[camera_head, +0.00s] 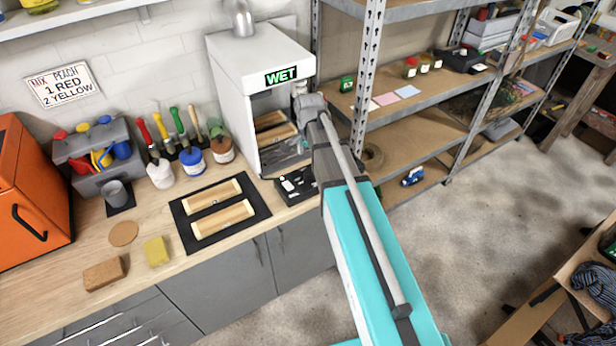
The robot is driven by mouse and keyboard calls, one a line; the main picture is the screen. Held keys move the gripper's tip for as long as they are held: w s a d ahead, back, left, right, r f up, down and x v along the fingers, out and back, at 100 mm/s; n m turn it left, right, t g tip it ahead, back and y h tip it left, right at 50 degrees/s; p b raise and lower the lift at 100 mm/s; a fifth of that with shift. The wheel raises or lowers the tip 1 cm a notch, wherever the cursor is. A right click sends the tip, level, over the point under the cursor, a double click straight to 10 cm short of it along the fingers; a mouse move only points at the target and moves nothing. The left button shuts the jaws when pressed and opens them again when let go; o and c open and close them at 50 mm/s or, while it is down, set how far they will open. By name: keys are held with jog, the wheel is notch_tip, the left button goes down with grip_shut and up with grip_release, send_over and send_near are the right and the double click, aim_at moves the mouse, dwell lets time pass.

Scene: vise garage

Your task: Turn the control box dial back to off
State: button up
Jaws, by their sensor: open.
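The control box (295,190) is a small black box on the bench, at the front right foot of a white booth. A small green light glows on its top left, with pale details beside it. The dial and its setting are too small to make out, and my arm covers the box's right side. My gripper (284,150) is open, in front of the booth's opening and above and behind the control box in the picture. Its fingers are small and blurred against the booth, and I see nothing held in it. I cannot tell whether it touches anything.
The white booth (236,75) has a lit green WET sign (281,76) and wooden pieces inside. A black mat (178,208) with two wooden pieces lies left of the control box. Paint pots with brushes stand behind. Metal shelving (366,75) rises close on the right.

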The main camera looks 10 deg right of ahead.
aim_at(309, 172)
jog(key=shift+f+b, duration=3.35)
jog(key=shift+f, duration=0.3)
jog(key=c, duration=1)
jog(key=shift+a, duration=0.25)
jog(key=shift+c, duration=0.8)
jog(key=shift+d, duration=0.2)
